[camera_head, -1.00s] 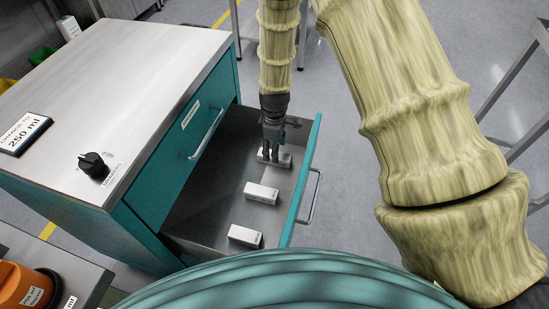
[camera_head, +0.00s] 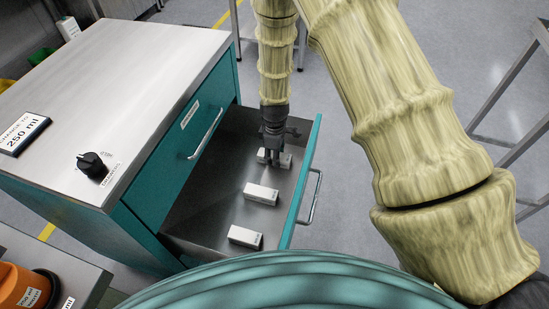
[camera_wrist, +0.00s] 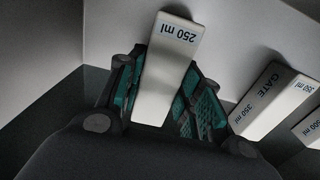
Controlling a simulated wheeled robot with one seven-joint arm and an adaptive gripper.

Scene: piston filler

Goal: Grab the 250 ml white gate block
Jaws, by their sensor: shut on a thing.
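The 250 ml white gate block (camera_wrist: 168,75) shows in the wrist view with "250 ml" on its top face. It lies between the two teal-padded fingers of my gripper (camera_wrist: 160,95), which is shut on it. In the head view my gripper (camera_head: 272,157) points down into the open drawer (camera_head: 210,190) at its far end. The ends of the same block (camera_head: 285,160) show on either side of the fingers; its middle is hidden. I cannot tell whether it touches the drawer floor.
Two more white blocks lie in the drawer, a middle one (camera_head: 262,194) and a near one (camera_head: 245,237). In the wrist view the neighbouring block (camera_wrist: 272,100) reads 350 ml. The teal cabinet (camera_head: 165,205) stands left; the drawer front with its handle (camera_head: 313,198) stands right.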

